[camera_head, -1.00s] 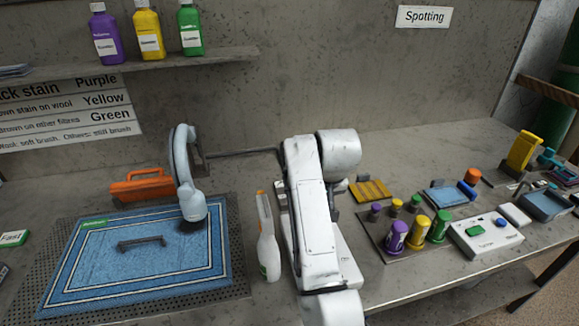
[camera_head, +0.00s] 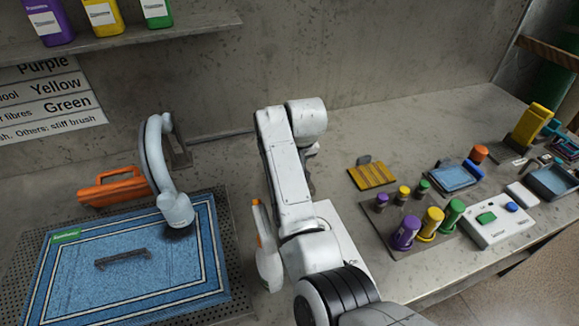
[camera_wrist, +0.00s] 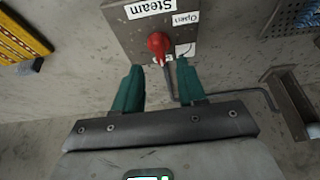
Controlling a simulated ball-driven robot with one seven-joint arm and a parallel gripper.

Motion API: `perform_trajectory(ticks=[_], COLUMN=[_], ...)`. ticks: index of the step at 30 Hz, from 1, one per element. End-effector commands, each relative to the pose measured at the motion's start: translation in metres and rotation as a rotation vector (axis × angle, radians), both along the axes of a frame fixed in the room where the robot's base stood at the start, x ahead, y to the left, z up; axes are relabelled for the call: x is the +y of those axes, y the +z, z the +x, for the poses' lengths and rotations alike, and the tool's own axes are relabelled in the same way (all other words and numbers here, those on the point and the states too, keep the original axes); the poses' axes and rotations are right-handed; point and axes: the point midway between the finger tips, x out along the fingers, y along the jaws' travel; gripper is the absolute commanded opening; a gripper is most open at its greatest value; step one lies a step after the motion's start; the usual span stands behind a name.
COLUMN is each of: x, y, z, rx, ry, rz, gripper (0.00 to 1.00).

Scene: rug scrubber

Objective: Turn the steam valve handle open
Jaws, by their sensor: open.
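The red steam valve handle (camera_wrist: 158,45) shows in the wrist view on a grey plate (camera_wrist: 135,38) with a "Steam" label (camera_wrist: 138,8) and an "Open" label (camera_wrist: 186,18). Both labels appear upside down. My gripper (camera_wrist: 160,78) has two teal fingers spread apart, with nothing held between them. The red handle lies just ahead of the fingertips, roughly centred on the gap. I cannot tell whether they touch it. In the head view, my white arm hides the valve and my gripper.
A thin grey pipe (camera_wrist: 240,93) runs right of the fingers to a bracket (camera_wrist: 292,105). A yellow brush (camera_wrist: 22,38) lies far left in the wrist view.

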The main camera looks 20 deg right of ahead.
Motion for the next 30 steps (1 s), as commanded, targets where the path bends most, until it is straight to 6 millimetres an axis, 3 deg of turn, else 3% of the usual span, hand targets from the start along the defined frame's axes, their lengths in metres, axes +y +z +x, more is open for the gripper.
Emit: perform_trajectory(ticks=[9, 23, 30], x=[0.0, 0.0, 0.0], y=[-0.037, -0.045, -0.045], z=[0.016, 0.019, 0.019], rx=[0.001, -0.002, -0.002], ry=[-0.001, -0.001, -0.001], rz=[-0.001, 0.0, 0.0], gripper=[0.4, 0.4, 0.18])
